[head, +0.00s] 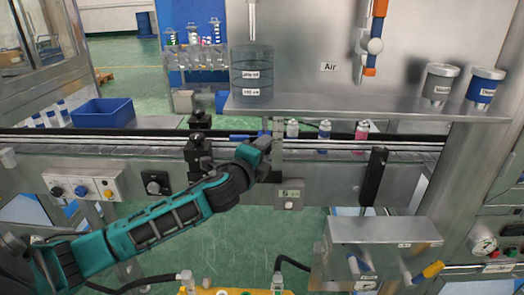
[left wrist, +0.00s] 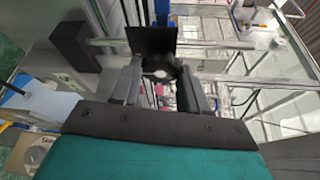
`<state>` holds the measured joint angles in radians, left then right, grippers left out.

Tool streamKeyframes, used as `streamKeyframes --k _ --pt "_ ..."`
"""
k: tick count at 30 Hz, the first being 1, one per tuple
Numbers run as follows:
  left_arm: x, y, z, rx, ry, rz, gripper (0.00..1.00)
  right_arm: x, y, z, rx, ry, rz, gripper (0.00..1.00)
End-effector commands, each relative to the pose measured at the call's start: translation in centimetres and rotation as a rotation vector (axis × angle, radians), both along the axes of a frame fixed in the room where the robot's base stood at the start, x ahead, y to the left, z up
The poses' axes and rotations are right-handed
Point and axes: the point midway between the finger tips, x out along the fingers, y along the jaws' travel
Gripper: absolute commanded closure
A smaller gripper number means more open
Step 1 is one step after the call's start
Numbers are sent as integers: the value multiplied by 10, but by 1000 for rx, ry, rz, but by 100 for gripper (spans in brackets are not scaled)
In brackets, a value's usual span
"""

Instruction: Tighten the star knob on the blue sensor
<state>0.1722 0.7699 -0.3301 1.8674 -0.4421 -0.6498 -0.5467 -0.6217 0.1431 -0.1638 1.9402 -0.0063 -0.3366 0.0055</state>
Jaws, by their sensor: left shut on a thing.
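My left gripper (head: 262,150) is at the conveyor's front rail, beside an upright metal bracket (head: 277,128). In the left wrist view its two fingers (left wrist: 158,88) stand apart with a dark knob-like part (left wrist: 160,72) between them, and they are shut on it. A black square plate (left wrist: 152,40) is just beyond the fingertips. A small blue part, likely the blue sensor (head: 241,137), shows just behind the gripper in the head view. The gripper hides most of the knob, so its star shape cannot be made out. My right gripper is not in view.
Black clamp blocks (head: 199,150) sit on the rail left of the gripper. Several small bottles, one of them pink (head: 361,131), stand on the conveyor to the right. A small display box (head: 289,195) hangs below the rail. A blue bin (head: 103,112) is behind at left.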

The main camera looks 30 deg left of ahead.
Motion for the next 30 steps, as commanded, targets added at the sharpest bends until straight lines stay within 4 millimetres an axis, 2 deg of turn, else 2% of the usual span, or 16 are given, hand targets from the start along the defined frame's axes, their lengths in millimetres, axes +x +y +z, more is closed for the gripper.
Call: streamKeyframes --k 12,13,18,21,30 --pt "0 0 0 12 4 0 86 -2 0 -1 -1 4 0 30" --pt "0 0 0 12 4 0 54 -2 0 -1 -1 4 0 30" --pt "0 0 0 10 3 1 38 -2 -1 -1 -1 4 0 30" --pt "0 0 0 9 3 1 30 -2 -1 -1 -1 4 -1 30" --pt "-3 -1 0 8 3 0 30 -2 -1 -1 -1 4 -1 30"
